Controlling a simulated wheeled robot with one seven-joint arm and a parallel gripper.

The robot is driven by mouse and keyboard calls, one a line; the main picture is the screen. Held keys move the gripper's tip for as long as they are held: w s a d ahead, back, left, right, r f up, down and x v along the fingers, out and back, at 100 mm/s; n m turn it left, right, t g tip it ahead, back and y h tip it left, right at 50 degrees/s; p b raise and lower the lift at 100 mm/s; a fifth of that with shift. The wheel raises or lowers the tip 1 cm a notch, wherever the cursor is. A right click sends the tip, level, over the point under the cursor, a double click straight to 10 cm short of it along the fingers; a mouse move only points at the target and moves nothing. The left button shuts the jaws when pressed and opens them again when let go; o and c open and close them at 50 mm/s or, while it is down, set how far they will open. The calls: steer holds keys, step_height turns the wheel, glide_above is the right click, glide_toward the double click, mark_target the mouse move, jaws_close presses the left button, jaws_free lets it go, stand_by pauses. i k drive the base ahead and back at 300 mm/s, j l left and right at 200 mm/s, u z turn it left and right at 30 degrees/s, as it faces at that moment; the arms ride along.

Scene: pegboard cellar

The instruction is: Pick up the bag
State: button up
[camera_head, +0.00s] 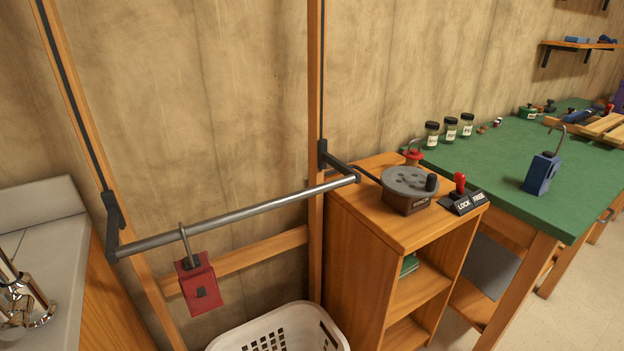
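I see nothing that is plainly a bag. A red block-like item (197,285) with a metal hook hangs from the grey horizontal bar (240,212) at the left. A similar blue item (541,174) with an upright hook stands on the green-topped table (490,165) at the right. A small red item with a hook (413,156) is at the back of the wooden cabinet, partly behind the round device. My gripper is not in view.
The wooden cabinet (370,232) bears a round grey-topped device (408,188) and a red-handled lever marked LOCK and FREE (462,198). A white basket (285,330) is below the bar. Several jars (450,130) line the table's back. Pale floor shows at the lower right.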

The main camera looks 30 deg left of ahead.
mark_target(543, 166)
steer(key=i+l+u, duration=0.1)
steer(key=i, duration=0.65)
steer(key=i+l, duration=0.2)
steer(key=i, duration=0.3)
steer(key=i+l, duration=0.2)
steer(key=i, duration=0.25)
steer(key=i+l+u, duration=0.1)
steer(key=i, duration=0.4)
